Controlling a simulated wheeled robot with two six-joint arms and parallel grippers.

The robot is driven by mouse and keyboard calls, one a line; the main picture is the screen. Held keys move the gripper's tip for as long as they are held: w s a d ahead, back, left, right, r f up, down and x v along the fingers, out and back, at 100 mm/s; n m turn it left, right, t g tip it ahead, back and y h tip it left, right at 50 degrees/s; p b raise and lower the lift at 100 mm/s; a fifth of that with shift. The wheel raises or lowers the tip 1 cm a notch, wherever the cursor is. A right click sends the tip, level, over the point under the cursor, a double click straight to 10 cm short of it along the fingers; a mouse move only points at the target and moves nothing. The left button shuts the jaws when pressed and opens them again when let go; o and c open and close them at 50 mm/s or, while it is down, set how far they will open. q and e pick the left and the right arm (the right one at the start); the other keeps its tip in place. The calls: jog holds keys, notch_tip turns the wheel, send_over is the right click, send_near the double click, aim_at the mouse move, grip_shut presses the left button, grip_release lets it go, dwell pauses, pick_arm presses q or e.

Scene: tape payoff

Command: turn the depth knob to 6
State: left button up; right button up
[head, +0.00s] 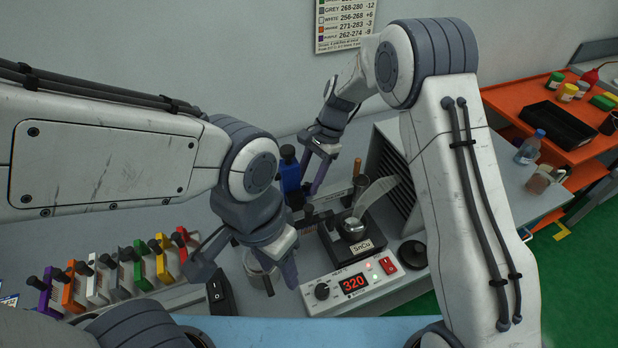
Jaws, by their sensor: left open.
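No knob marked depth can be made out in the head view; it may be hidden behind my arms. My right gripper (308,188) reaches down behind the solder pot (352,228), beside a blue upright part with a black top (289,172). Its fingertips are partly lost among the parts there.
A grey vented box (388,170) stands behind the pot. A plastic bottle (530,148) is at right, beside an orange cart (508,101). A chart (345,22) hangs on the wall.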

jog(key=shift+w+d+r, duration=0.15)
jog(key=shift+d+r, duration=0.05)
jog(key=shift+r, duration=0.2)
jog(key=b+v, duration=0.1)
jog(key=v, duration=0.8)
jog(key=shift+r+b, duration=0.35)
jog(key=shift+b, duration=0.05)
